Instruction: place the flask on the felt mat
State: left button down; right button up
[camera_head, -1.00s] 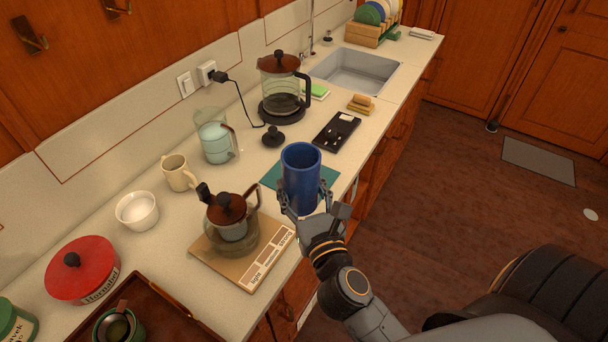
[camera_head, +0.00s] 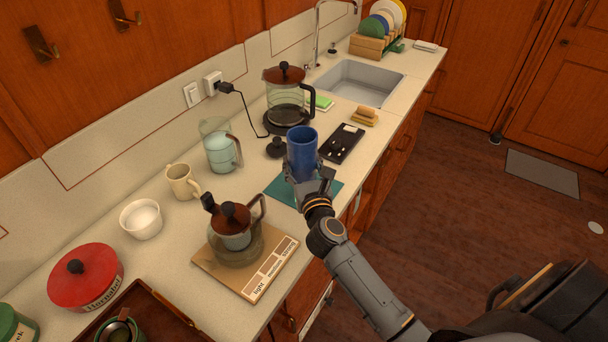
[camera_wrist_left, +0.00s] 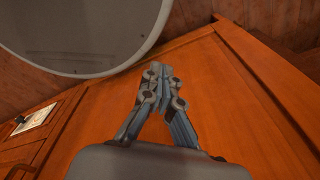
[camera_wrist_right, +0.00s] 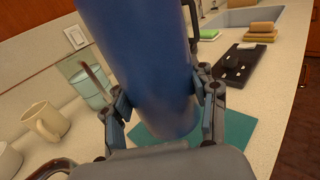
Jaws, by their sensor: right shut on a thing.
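The blue flask (camera_head: 302,152) is upright, or nearly so, in my right gripper (camera_head: 303,172), whose fingers close on its lower part. It also shows large in the right wrist view (camera_wrist_right: 145,65), between the fingertips of my right gripper (camera_wrist_right: 165,95). The teal felt mat (camera_head: 283,191) lies flat on the counter under the flask, and it shows behind the flask's base in the right wrist view (camera_wrist_right: 237,132). I cannot tell whether the base touches the mat. My left gripper (camera_wrist_left: 162,72) has its fingers together and empty, in front of wooden cabinetry.
A black tray (camera_head: 341,143), a black lid (camera_head: 276,148) and a glass press (camera_head: 287,95) stand beyond the mat. A coffee pot (camera_head: 236,237) on a wooden board (camera_head: 268,270) stands nearer. A jug (camera_head: 221,150) and a cream mug (camera_head: 182,181) are left.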

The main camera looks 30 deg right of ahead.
jog(key=w+f, duration=0.1)
jog(key=w+d+f+b, duration=0.1)
jog(key=f, duration=0.1)
jog(key=shift+d, duration=0.2)
jog(key=f+b, duration=0.1)
jog(key=f, duration=0.2)
jog(key=shift+w+d+f+b, duration=0.1)
jog(key=shift+w+f+b, duration=0.1)
jog(key=shift+b, duration=0.15)
jog(key=shift+f, duration=0.15)
jog(key=o, duration=1.4)
jog(key=shift+s, duration=0.1)
